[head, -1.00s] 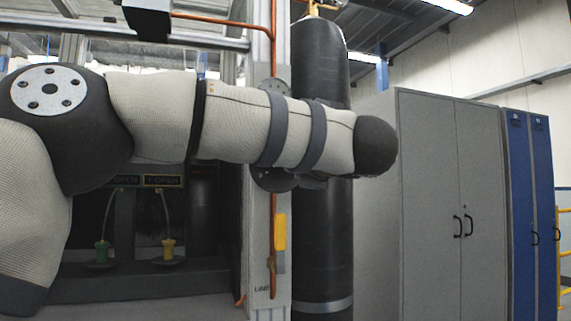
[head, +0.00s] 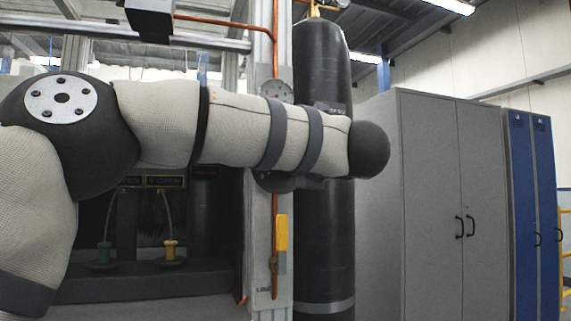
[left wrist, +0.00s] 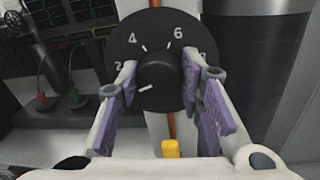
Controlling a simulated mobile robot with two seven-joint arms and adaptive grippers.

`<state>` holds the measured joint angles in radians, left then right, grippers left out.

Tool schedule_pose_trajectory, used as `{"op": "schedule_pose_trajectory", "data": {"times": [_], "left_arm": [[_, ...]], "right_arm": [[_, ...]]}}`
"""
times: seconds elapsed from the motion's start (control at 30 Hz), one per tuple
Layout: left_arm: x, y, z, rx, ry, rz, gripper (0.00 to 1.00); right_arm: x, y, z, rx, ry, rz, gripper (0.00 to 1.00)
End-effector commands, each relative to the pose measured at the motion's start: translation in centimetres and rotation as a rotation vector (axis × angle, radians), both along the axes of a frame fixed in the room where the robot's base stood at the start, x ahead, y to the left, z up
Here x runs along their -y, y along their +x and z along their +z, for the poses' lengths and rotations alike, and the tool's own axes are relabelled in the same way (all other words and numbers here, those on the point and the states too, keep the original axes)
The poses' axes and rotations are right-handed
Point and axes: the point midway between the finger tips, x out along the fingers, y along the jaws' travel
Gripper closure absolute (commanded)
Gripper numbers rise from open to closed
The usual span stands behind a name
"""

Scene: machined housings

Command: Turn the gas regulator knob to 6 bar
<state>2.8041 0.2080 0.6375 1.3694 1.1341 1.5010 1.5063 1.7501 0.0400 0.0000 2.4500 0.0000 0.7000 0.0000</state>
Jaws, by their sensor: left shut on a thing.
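The black regulator knob (left wrist: 160,78) sits at the middle of a dark round dial (left wrist: 122,40) with pale numbers in the left wrist view. The knob's white pointer line points to the lower left, away from the 6. My left gripper (left wrist: 164,88) has its purple-padded fingers on either side of the knob and is shut on it. In the head view my left arm hides the gripper and knob; a dark rounded edge (head: 275,182) shows beneath the arm. My right gripper is in neither view.
A copper pipe and a yellow-handled valve (head: 281,233) run down the post. Green and yellow fittings are at left.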

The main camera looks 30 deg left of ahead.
Motion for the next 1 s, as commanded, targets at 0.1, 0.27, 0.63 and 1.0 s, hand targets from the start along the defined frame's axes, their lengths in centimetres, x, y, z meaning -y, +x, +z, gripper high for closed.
{"op": "schedule_pose_trajectory", "data": {"times": [0.1, 0.27, 0.63, 1.0], "left_arm": [[0.01, 0.02, -0.05, -0.05, 0.042, 0.001, 0.94], [0.03, 0.04, -0.11, -0.151, 0.126, 0.0, 0.94], [0.03, 0.07, -0.21, -0.418, 0.355, 0.001, 0.94], [0.03, 0.06, -0.31, -0.685, 0.583, 0.0, 0.94]], "right_arm": [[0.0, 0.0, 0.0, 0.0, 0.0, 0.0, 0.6], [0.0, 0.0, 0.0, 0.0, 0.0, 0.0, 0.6], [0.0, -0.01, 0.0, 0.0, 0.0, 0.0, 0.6], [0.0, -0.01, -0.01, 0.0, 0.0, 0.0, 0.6]]}}
